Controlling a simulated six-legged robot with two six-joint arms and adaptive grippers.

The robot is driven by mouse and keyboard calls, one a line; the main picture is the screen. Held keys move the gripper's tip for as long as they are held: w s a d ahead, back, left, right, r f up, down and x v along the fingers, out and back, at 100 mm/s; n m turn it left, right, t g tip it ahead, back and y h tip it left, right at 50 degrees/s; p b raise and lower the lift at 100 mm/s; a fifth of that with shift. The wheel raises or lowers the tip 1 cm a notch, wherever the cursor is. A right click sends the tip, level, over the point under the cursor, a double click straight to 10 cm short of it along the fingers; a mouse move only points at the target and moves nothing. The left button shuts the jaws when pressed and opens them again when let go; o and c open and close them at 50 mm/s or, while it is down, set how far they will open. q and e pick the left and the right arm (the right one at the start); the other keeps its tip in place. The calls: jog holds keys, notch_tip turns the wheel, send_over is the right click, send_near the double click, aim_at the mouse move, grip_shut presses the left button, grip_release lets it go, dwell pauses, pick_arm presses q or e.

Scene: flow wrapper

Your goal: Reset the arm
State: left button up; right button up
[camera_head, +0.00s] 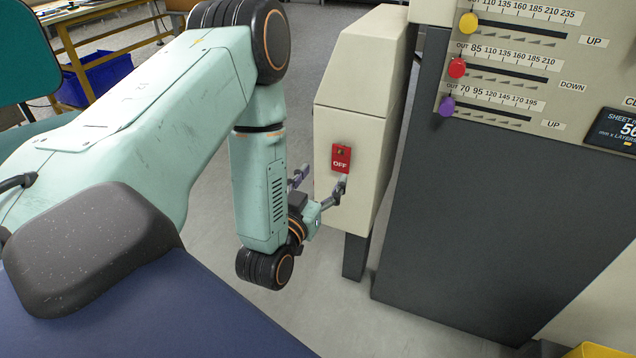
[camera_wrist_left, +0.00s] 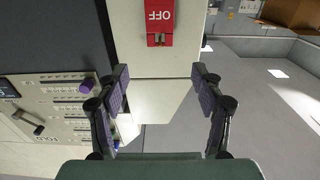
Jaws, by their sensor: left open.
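My left arm reaches in from the left in the head view, and its gripper (camera_head: 322,184) is open in front of the cream machine housing (camera_head: 352,150). A red OFF switch plate (camera_head: 341,158) sits on that housing, just above and close to the fingertips. In the left wrist view the two fingers (camera_wrist_left: 160,90) stand wide apart with nothing between them but the housing behind. The red OFF switch (camera_wrist_left: 159,22) shows upside down there, beyond the fingertips. I cannot tell from these views whether a finger touches the housing. My right gripper is not in view.
A cream and dark grey machine panel (camera_head: 500,190) stands at the right, with yellow, red and purple slider knobs and a display (camera_head: 612,130). A table with a blue bin (camera_head: 97,78) stands at the back left. Grey floor (camera_head: 300,290) is clear below the gripper.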

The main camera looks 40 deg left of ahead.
pick_arm(q)
jog(key=shift+v, duration=0.8)
jog(key=s+d+f+g+h+p, duration=0.1)
jog(key=s+d+f+g+h, duration=0.15)
jog(key=s+f+g, duration=0.35)
jog(key=s+d+f+g+h, duration=0.1)
jog(key=s+d+f+g, duration=0.2)
jog(key=f, duration=0.5)
jog(key=s+d+m+g+p, duration=0.1)
jog(key=s+g, duration=0.3)
jog(key=s, duration=0.5)
jog(key=s+d+f+m+g+p, duration=0.1)
jog(key=s+d+g+p, duration=0.2)
jog(key=s, duration=0.7)
jog(key=shift+s+d+g, duration=0.15)
jog(key=shift+d+g, duration=0.35)
jog(key=shift+g, duration=0.3)
jog(key=shift+f+h, duration=0.15)
jog(key=shift+h, duration=0.1)
